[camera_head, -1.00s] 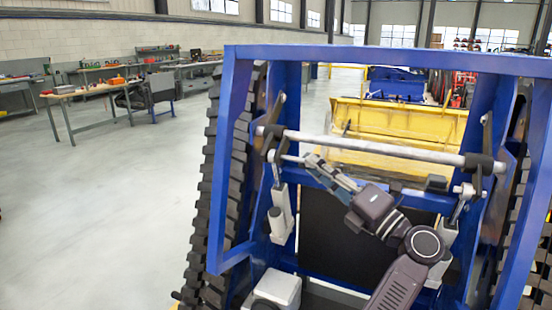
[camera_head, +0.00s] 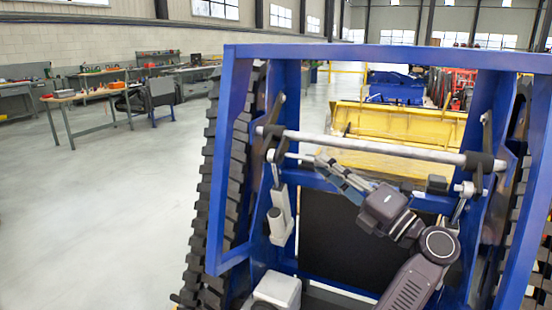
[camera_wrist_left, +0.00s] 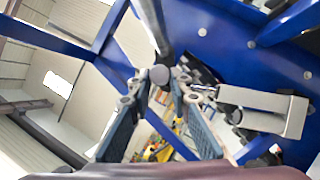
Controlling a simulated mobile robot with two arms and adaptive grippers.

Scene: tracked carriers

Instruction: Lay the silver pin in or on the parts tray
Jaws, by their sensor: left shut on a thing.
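The silver pin (camera_head: 302,157) is a thin, light rod at the upper left of the blue frame, just below the long grey crossbar. My left gripper (camera_head: 322,162) is shut on its right end, and the pin points left toward the dark bracket. I cannot tell whether its far tip still touches the bracket. In the left wrist view the pin shows end-on as a round grey face (camera_wrist_left: 160,75) between the fingertips of my left gripper (camera_wrist_left: 158,84). I cannot make out the parts tray in either view. My right gripper is not in view.
The blue frame (camera_head: 370,57) of the tracked carrier surrounds my arm, with the grey crossbar (camera_head: 370,145) close above the gripper. A yellow bucket (camera_head: 400,125) stands behind. A wooden-topped workbench (camera_head: 85,96) with small items is far left. Open floor (camera_head: 100,210) lies on the left.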

